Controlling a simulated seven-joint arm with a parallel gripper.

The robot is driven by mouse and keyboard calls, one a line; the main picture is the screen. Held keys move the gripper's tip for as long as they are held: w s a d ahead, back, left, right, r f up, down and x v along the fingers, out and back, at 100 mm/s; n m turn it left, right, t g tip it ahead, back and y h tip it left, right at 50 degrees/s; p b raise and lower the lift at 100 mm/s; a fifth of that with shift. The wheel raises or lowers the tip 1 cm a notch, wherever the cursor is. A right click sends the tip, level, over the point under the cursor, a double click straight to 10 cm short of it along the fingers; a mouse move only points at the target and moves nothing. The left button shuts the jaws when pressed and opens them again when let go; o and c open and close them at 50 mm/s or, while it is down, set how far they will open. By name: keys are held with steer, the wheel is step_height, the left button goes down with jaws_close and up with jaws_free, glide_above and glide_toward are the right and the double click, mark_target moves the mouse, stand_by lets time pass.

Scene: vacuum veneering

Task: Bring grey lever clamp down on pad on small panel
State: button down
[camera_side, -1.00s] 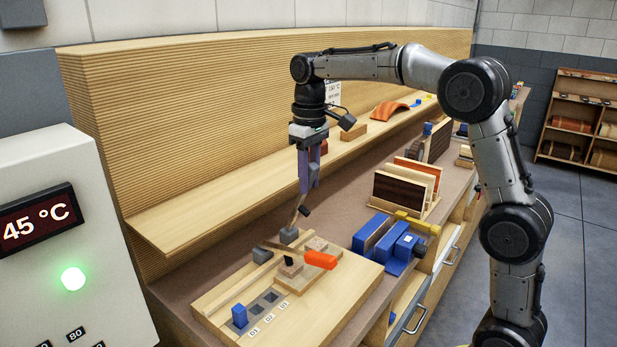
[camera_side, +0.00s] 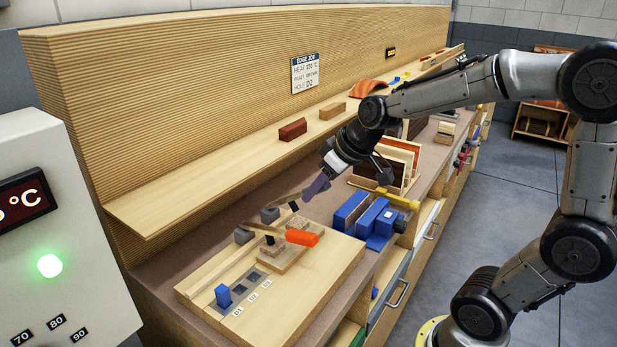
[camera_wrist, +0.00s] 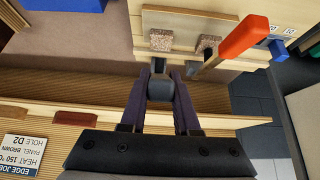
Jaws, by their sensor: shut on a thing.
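My gripper (camera_side: 307,198) is shut on the grey grip of the grey lever clamp (camera_side: 271,215), whose lever slants up from its grey block to my fingers. In the wrist view my gripper (camera_wrist: 159,92) has its fingers on both sides of the grey grip (camera_wrist: 160,90). A speckled pad (camera_wrist: 161,40) lies close beyond the clamp's dark foot; contact cannot be told. A second speckled pad (camera_wrist: 208,43) is beside the orange-handled lever clamp (camera_wrist: 240,38). In the side view the small panel (camera_side: 271,260) lies on the board, partly covered by the orange handle (camera_side: 301,238).
The wooden board (camera_side: 310,276) has a row of labelled square holes with a blue block (camera_side: 223,295) at one end. Blue clamps (camera_side: 367,217) and a panel rack (camera_side: 395,165) stand close to the right. A long shelf (camera_side: 190,203) runs behind.

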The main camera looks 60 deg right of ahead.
steer(key=shift+s+f+t, duration=0.4)
steer(key=shift+f+t, duration=0.35)
steer(key=shift+f, duration=0.15)
steer(key=shift+s+f+t, duration=0.45)
steer(key=shift+f+t, duration=0.25)
steer(key=shift+f, duration=0.2)
steer(key=shift+s+f+t, duration=0.4)
steer(key=shift+f+t, duration=0.35)
steer(key=shift+f, duration=0.25)
steer(key=c, duration=0.6)
jaws_free()
steer(key=shift+c, duration=0.2)
steer(key=v, duration=1.3)
steer(key=shift+s, duration=0.4)
